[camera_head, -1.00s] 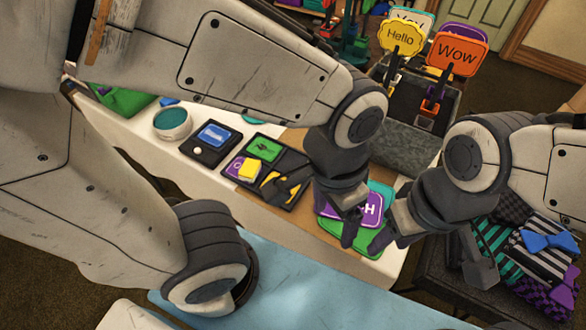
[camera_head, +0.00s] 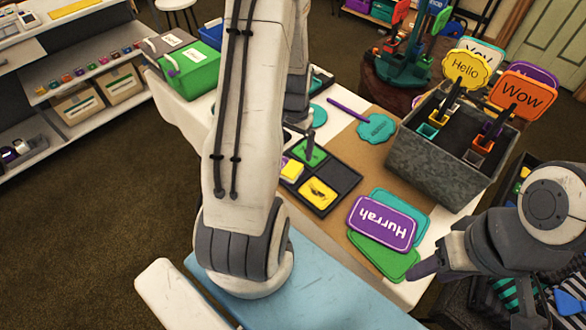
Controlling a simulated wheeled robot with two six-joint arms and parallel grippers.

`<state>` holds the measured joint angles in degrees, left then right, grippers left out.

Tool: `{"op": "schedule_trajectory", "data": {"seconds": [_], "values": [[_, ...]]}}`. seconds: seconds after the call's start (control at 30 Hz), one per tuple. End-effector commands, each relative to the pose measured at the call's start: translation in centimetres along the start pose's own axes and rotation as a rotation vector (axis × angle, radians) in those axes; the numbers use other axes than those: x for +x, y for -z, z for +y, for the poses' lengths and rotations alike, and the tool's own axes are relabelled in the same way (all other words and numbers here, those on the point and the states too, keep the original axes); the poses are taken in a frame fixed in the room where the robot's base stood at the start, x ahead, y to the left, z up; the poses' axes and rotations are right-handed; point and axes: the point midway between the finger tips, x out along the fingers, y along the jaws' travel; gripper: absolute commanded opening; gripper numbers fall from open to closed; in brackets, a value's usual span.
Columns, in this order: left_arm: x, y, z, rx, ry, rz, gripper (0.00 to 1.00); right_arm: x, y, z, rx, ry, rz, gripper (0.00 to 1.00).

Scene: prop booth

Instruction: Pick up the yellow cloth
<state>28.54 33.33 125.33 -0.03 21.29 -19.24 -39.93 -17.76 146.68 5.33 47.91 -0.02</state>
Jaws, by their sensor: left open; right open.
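A yellow folded piece (camera_head: 291,170), which looks like the yellow cloth, lies in a compartment of the black divided tray (camera_head: 345,202) on the table. Another yellow piece with dark markings (camera_head: 319,194) lies in the compartment nearer me; I cannot tell its material. My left gripper (camera_head: 299,142) is over the tray's far left end, by a green piece (camera_head: 308,153); it is open and mostly hidden behind my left arm. My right gripper (camera_head: 474,285) is open and empty, right of the signs at the table's right edge.
A purple "Hurrah" sign (camera_head: 382,223) lies on green and teal signs. A teal paddle sign (camera_head: 376,128) lies behind the tray. A grey bin (camera_head: 425,165) of upright signs stands at right. Green box (camera_head: 187,68) stands at far left.

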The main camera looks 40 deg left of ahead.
Motion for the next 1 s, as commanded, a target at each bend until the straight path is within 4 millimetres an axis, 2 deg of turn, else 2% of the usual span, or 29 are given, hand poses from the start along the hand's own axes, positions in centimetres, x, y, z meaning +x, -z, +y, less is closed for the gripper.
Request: {"op": "schedule_trajectory", "data": {"seconds": [0.03,0.2,0.43,0.7,1.0], "values": [[1.0,-0.2,0.0,-0.001,-0.002,-0.006,0.97,0.0,0.0,0.0,0.0,0.0,0.0,0.5],[3.4,-0.1,0.0,0.0,-0.001,-0.003,0.97,-0.1,0.0,0.0,0.0,0.0,0.0,0.5],[5.0,-0.2,-0.2,0.0,-0.001,-0.004,0.97,-0.4,0.0,0.0,0.0,0.0,0.0,0.5],[8.6,-0.5,-0.6,0.001,-0.001,-0.004,0.97,-1.1,0.1,-0.1,0.0,0.0,0.0,0.5],[9.4,-0.4,-0.6,0.0,0.001,0.0,0.97,-1.1,0.1,-0.1,0.0,0.0,0.0,0.5]]}}
